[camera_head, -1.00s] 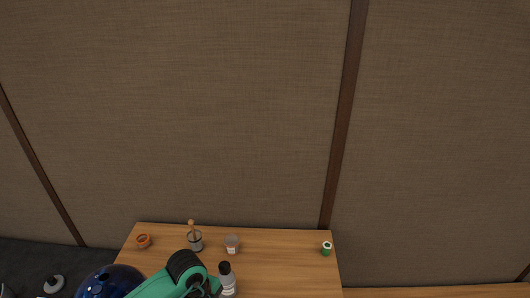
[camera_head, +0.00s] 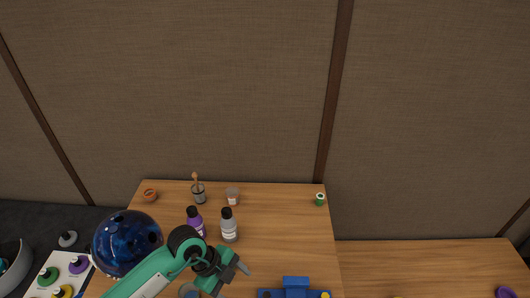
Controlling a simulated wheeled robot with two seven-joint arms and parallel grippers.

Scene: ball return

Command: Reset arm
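My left arm comes in from the lower left, green and black. Its gripper (camera_head: 234,272) is over the front middle of the wooden table (camera_head: 285,225). The fingers are small and dark, and I cannot tell whether they are open or shut; no object shows clearly between them. A glossy dark blue ball with finger holes (camera_head: 127,243) is at the table's left side, just beyond my forearm. I cannot tell what supports it. My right gripper is out of view.
A purple bottle (camera_head: 195,222) and a grey bottle (camera_head: 229,228) stand close behind my gripper. A brush cup (camera_head: 198,194), small jar (camera_head: 232,197), orange pot (camera_head: 150,195) and green item (camera_head: 320,199) line the back. A blue object (camera_head: 296,287) is in front.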

